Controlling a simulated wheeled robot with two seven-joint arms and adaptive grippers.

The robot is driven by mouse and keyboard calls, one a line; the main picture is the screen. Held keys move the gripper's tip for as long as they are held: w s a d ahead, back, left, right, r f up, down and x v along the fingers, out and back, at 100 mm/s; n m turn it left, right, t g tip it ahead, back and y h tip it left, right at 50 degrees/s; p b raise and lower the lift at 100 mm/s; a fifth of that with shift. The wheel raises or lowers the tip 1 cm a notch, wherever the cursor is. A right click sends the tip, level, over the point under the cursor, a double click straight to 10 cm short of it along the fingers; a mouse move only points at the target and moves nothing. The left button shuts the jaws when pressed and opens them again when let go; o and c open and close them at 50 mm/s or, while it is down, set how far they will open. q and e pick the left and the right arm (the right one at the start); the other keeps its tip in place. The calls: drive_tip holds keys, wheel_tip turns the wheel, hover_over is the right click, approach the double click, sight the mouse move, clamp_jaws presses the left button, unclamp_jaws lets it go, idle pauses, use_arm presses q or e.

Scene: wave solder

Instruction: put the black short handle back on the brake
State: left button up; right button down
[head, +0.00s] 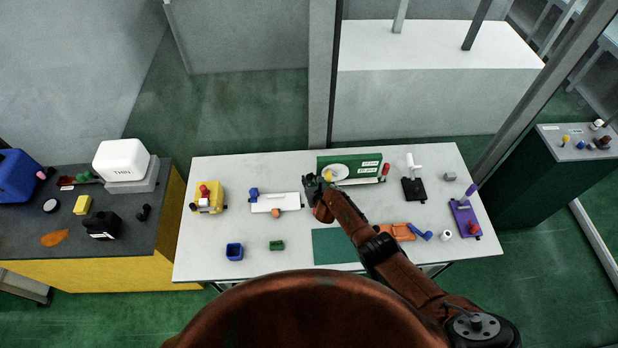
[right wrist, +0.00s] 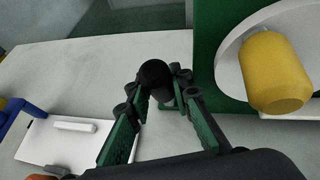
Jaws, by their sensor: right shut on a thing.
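My right gripper (head: 315,182) is over the white table, just left of the green panel. In the right wrist view its fingers (right wrist: 158,90) are shut on a black short handle (right wrist: 157,75) with a rounded end, held above the tabletop. The handle is too small to make out in the head view. I cannot tell for sure which fixture is the brake. The green panel (head: 364,160) carries a white disc and a yellow knob (head: 329,176); the knob is close to the gripper's right in the right wrist view (right wrist: 275,75). My left gripper is not in view.
A white plate (head: 285,202) with blue and orange parts lies left of the gripper. A yellow fixture (head: 217,190), a black fixture (head: 413,190), an orange one (head: 397,232) and a purple one (head: 462,215) stand around. A dark side table (head: 75,235) is at left.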

idle(0.4)
drive_tip(key=c, duration=1.7)
unclamp_jaws()
